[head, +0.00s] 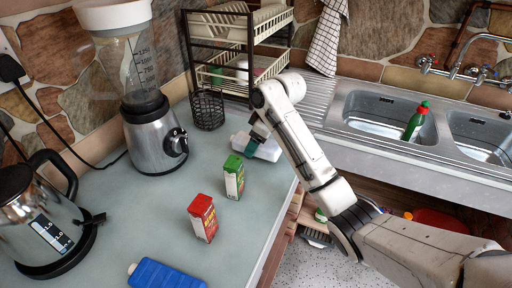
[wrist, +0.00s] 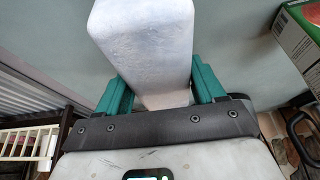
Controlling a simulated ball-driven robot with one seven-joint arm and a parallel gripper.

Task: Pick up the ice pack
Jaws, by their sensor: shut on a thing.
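A white, smooth, block-shaped ice pack (head: 266,150) lies on the grey-green counter beyond the juice cartons, partly hidden by my gripper. My gripper (head: 251,146) reaches it from above, shut on it. In the wrist view the pale ice pack (wrist: 146,45) stands between the teal fingers of my gripper (wrist: 158,88), one on each side. Its lower end is hidden by the gripper's dark body. A flat blue pack (head: 166,274) with a pale cap lies at the front edge of the head view, well apart from my gripper.
A green carton (head: 234,178) stands close in front of my gripper, a red carton (head: 202,219) nearer. A black wire basket (head: 208,111) and dish rack (head: 238,50) stand behind. A blender (head: 150,130) and kettle (head: 40,225) are left, the sink (head: 385,115) right.

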